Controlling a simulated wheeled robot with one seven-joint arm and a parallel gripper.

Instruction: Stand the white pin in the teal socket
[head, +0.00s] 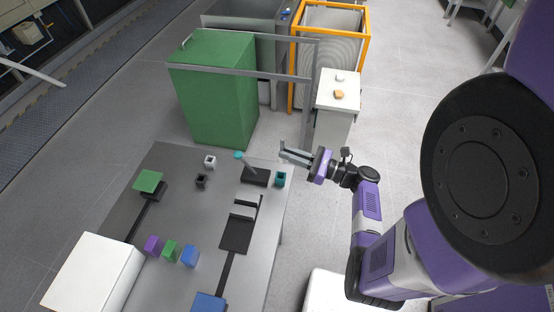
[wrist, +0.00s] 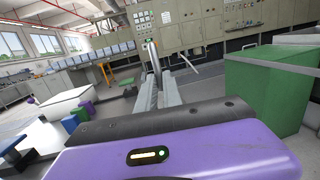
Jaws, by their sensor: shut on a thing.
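My gripper (head: 285,153) is at the table's far right corner, in the air, with its fingers pointing left in the head view. In the wrist view its fingers (wrist: 160,78) are shut on a slim pale upright piece, which I take as the white pin (wrist: 153,54). In the head view the pin (head: 281,146) is only a small pale sliver at the fingertips. The teal socket (head: 280,179) is a small square block with a dark opening on the table's right edge, just below the gripper in the picture. The socket does not show clearly in the wrist view.
A white socket (head: 210,161) and a black socket (head: 201,181) stand further left. A black block with a teal-tipped lever (head: 249,165) is left of the teal socket. A black bracket (head: 237,232) lies nearer. A green cabinet (head: 212,95) and white pedestal (head: 335,115) stand behind.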

